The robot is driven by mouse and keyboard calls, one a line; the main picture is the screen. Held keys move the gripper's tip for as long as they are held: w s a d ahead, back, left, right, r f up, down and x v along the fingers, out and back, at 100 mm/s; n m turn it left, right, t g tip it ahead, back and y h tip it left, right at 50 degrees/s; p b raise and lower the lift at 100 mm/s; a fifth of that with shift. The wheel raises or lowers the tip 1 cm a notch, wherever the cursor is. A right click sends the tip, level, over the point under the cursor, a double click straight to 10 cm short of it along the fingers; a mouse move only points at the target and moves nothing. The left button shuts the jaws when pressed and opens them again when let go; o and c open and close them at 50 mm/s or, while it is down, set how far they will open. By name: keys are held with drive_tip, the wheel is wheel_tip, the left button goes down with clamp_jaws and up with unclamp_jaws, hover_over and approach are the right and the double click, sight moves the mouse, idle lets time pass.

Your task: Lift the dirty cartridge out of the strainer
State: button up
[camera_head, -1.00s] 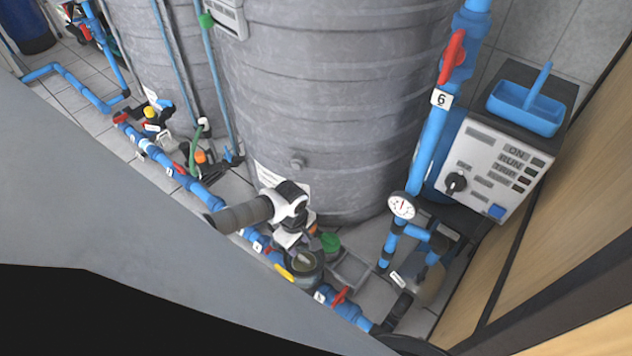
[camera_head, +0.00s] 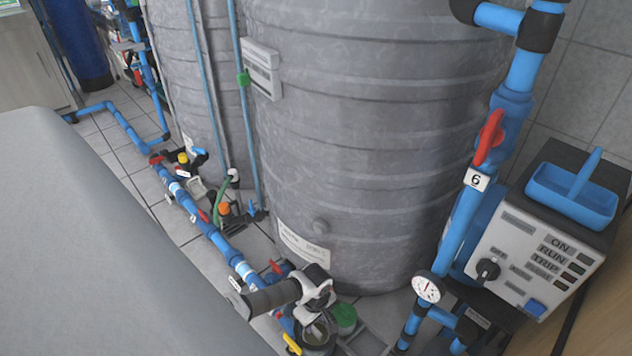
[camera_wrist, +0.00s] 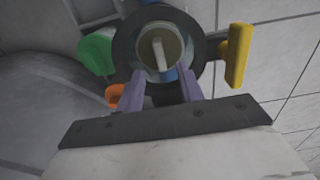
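The strainer (camera_wrist: 205,48) shows in the wrist view as a dark round housing, open at the top. The dirty cartridge (camera_wrist: 172,35) sits inside it, a beige cup with a pale bar across its mouth. My gripper (camera_wrist: 162,82) has two purple fingers spread apart, with nothing seen between their tips. They are at the near side of the strainer's mouth; I cannot tell whether they touch it. In the head view the strainer (camera_head: 320,342) is at the bottom edge, below my white wrist, which partly hides it.
A yellow handle (camera_wrist: 236,55) is right of the strainer in the wrist view, with a green part (camera_wrist: 97,52) and an orange part (camera_wrist: 115,95) to the left. A large grey tank (camera_head: 370,150) stands behind. Right are a gauge (camera_head: 427,289) and a control box (camera_head: 530,255) bearing a blue caddy (camera_head: 572,195).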

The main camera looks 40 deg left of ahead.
wheel_tip(320, 180, down, 5)
drive_tip(key=shift+r+b, duration=0.15)
drive_tip(key=shift+b, duration=0.4)
clamp_jaws()
